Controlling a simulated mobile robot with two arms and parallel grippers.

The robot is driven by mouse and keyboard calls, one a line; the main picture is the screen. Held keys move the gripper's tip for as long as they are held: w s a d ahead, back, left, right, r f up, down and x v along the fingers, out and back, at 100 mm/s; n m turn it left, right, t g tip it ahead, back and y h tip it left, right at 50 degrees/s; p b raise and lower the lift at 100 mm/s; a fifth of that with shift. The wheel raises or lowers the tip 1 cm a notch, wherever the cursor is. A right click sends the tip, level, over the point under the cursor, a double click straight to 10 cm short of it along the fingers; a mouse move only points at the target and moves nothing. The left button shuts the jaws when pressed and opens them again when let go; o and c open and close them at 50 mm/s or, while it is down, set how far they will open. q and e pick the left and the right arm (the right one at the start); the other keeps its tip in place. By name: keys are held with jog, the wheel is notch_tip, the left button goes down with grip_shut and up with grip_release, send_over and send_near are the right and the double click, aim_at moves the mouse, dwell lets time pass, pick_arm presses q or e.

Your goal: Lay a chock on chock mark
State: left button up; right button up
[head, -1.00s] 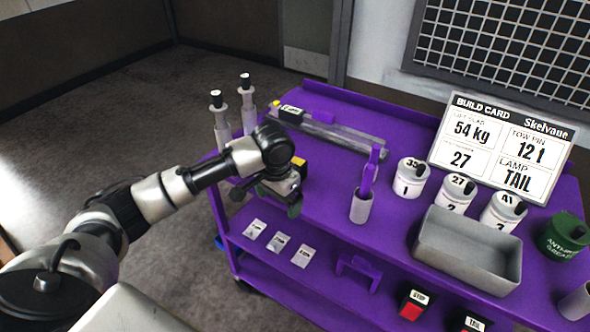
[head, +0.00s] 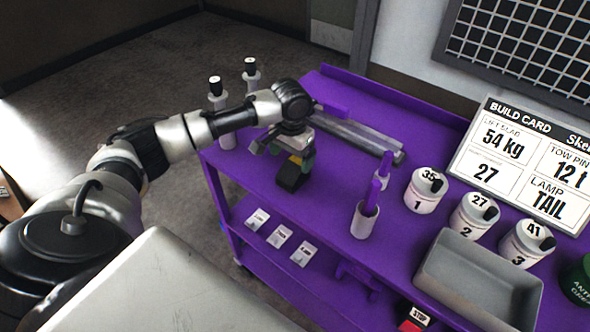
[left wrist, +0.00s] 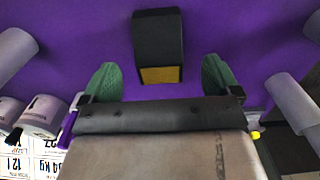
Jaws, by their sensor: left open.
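A black chock (head: 289,178) with a yellow patch lies on the purple cart's top near its left edge. It also shows in the left wrist view (left wrist: 158,38), its yellow end toward me. My left gripper (head: 287,152) is open and empty, close above the chock in the head view. In the left wrist view its green fingertips (left wrist: 160,78) are spread wide, with the chock ahead between them and apart from both. I cannot make out a chock mark; the arm and chock may hide it. My right gripper is not in view.
On the purple cart (head: 325,185) a grey bar (head: 355,134) lies behind the gripper. Purple sticks in a cup (head: 365,218), numbered white canisters (head: 425,190), a grey tray (head: 478,285) and a build card (head: 525,160) stand to the right. White cards (head: 280,237) lie on the lower shelf.

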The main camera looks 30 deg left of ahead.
aim_at(294, 164)
pick_arm(q)
jog(key=shift+f, duration=0.4)
jog(key=shift+w+f, duration=0.15)
jog(key=shift+f, duration=0.15)
jog(key=f, duration=0.3)
jog(key=f+p, duration=0.1)
jog(key=shift+w+d+f, duration=0.15)
jog(key=shift+w+f, duration=0.1)
jog(key=shift+f, duration=0.2)
jog(key=c, duration=1.1)
jog(key=shift+c, duration=0.7)
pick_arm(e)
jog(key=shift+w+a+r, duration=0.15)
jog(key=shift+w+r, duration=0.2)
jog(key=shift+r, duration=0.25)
pick_arm(q)
jog(key=shift+r, duration=0.2)
